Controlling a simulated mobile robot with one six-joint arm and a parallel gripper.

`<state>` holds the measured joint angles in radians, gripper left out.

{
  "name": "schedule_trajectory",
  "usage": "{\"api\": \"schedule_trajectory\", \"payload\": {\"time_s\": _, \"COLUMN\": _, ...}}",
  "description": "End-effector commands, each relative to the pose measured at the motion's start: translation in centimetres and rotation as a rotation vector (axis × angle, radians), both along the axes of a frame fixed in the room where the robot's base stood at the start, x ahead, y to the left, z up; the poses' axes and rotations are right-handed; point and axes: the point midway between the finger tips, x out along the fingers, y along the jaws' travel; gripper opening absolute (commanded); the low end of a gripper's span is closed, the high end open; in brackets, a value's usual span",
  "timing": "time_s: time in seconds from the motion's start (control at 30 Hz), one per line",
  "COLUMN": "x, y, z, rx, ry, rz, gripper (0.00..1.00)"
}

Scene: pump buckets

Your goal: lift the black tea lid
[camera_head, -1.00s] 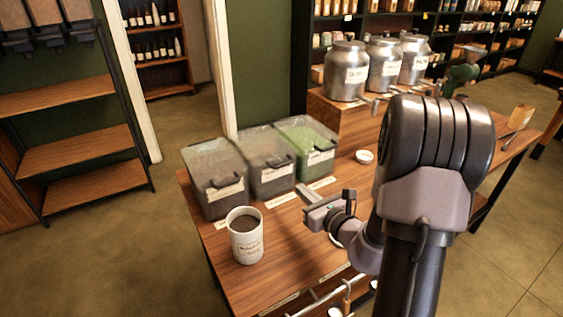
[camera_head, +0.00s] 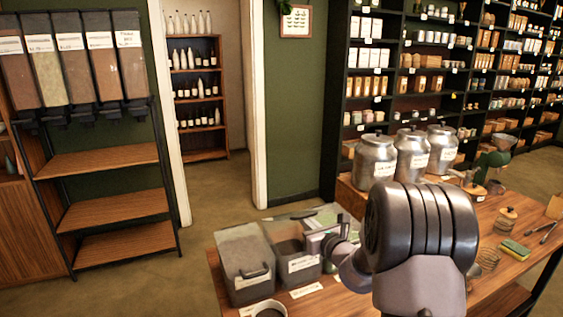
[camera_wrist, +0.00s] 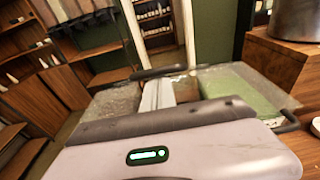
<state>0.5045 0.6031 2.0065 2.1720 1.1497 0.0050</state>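Three clear lidded bins stand in a row on the wooden table. The middle bin (camera_head: 284,236), with dark contents and a white label, appears to be the black tea one; its lid and handle are hard to make out. My gripper (camera_head: 318,241) is at the front right of this bin, close to its top edge. In the wrist view, the grey gripper housing fills the foreground and hides the fingertips and the lid's near part. Whether the fingers are open or hold the handle cannot be told. The right bin, with green contents (camera_wrist: 229,90), lies beyond.
The left bin (camera_head: 243,262) has a dark handle on its lid. Three metal canisters (camera_head: 411,153) stand on a raised wooden box behind. Wooden shelves (camera_head: 113,204) stand to the left.

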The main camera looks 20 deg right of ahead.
Motion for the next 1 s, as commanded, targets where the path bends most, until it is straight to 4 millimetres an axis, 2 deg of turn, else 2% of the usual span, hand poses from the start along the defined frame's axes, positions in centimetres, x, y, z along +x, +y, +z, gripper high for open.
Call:
{"api": "schedule_trajectory", "payload": {"time_s": 0.03, "x": 1.0, "y": 0.2, "z": 1.5, "rx": -0.001, "ry": 0.003, "rz": 0.002, "gripper": 0.0}}
{"api": "schedule_trajectory", "payload": {"time_s": 0.13, "x": 3.0, "y": 0.2, "z": 3.0, "rx": -0.001, "ry": 0.005, "rz": 0.002, "gripper": 0.0}}
{"api": "schedule_trajectory", "payload": {"time_s": 0.5, "x": 11.9, "y": 0.6, "z": 6.8, "rx": -0.001, "ry": 0.005, "rz": 0.002, "gripper": 0.0}}
{"api": "schedule_trajectory", "payload": {"time_s": 0.73, "x": 16.9, "y": 0.7, "z": 6.8, "rx": -0.001, "ry": 0.004, "rz": 0.002, "gripper": 0.0}}
{"api": "schedule_trajectory", "payload": {"time_s": 0.87, "x": 18.4, "y": 0.7, "z": 6.8, "rx": -0.001, "ry": 0.004, "rz": 0.001, "gripper": 0.0}}
{"api": "schedule_trajectory", "payload": {"time_s": 1.0, "x": 18.9, "y": 0.7, "z": 6.7, "rx": 0.001, "ry": 0.004, "rz": 0.001, "gripper": 0.0}}
